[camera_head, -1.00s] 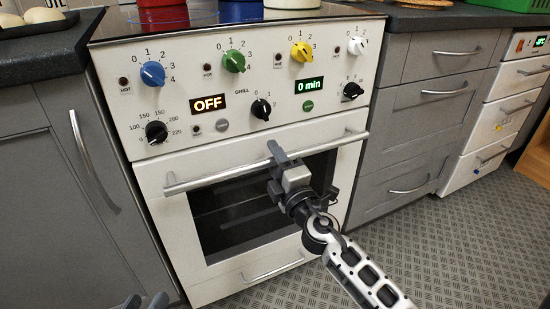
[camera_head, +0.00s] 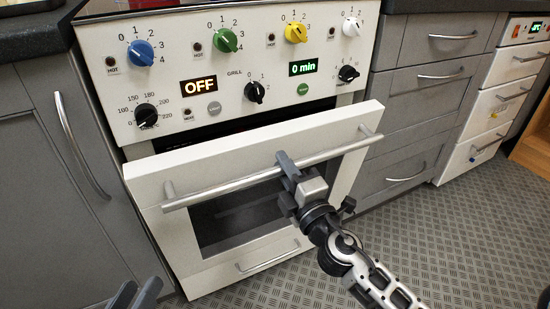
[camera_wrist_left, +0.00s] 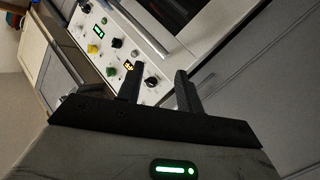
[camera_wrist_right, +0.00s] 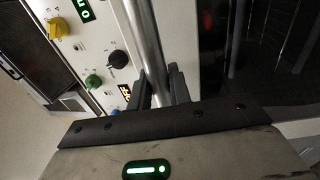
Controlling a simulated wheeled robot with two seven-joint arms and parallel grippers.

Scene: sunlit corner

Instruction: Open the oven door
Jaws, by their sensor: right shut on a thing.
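The white oven door (camera_head: 146,181) is partly open, its top edge tilted out from the oven body, with a dark gap behind it. Its long metal handle (camera_head: 225,187) runs across the upper front. My right gripper (camera_head: 286,163) is shut on the handle, right of its middle. In the right wrist view the handle (camera_wrist_right: 146,45) passes between the fingers (camera_wrist_right: 162,85). My left gripper (camera_head: 140,296) is at the bottom left of the head view, apart from the door. In the left wrist view its fingers (camera_wrist_left: 158,88) are apart with nothing between them.
The control panel (camera_head: 220,75) with coloured knobs is above the door. A lower drawer handle (camera_head: 268,258) is below it. Grey cabinets stand at the left (camera_head: 40,190) and right (camera_head: 425,100). The patterned floor (camera_head: 440,240) is clear at the right.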

